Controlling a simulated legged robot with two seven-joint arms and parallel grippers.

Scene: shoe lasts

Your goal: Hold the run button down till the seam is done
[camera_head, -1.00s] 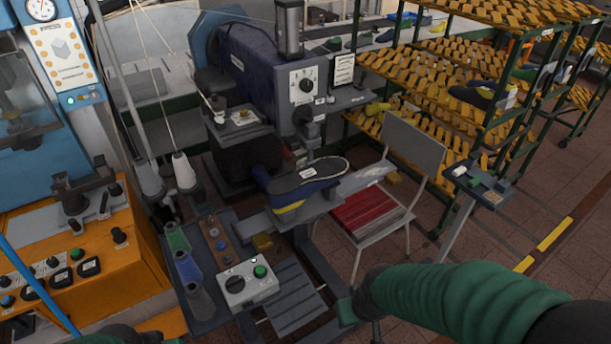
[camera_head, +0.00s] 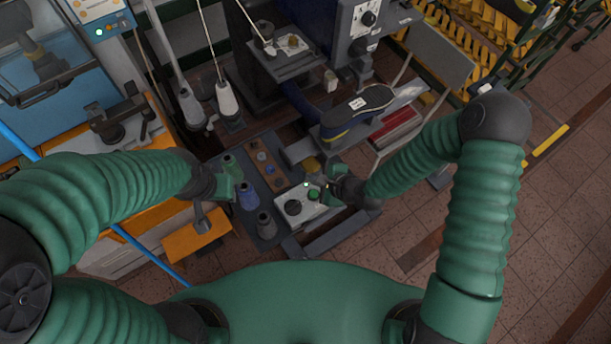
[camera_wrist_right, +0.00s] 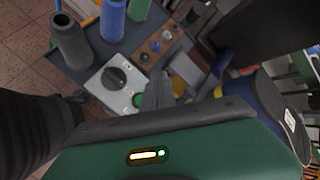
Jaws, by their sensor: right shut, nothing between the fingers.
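The control box (camera_head: 293,213) has a black knob (camera_head: 292,207) and a green button (camera_head: 313,195). They also show in the right wrist view, the knob (camera_wrist_right: 114,77) left of the green button (camera_wrist_right: 139,100). My right gripper (camera_head: 322,184) is shut and empty, right over the box beside the green button. In the right wrist view its grey fingers (camera_wrist_right: 157,88) pass just right of the button; I cannot tell whether they touch the box. My left gripper (camera_head: 228,186) is by the thread cones at the tray's left; its jaw opening is unclear. A blue and yellow shoe (camera_head: 345,122) sits sole up on the machine.
A grey tray (camera_head: 266,143) holds the box, green, blue and grey thread cones (camera_head: 264,224) and a wooden strip with bobbins (camera_head: 262,158). An orange machine (camera_head: 160,215) stands left. A chair (camera_head: 437,55) and racks are at the right. Floor is free at lower right.

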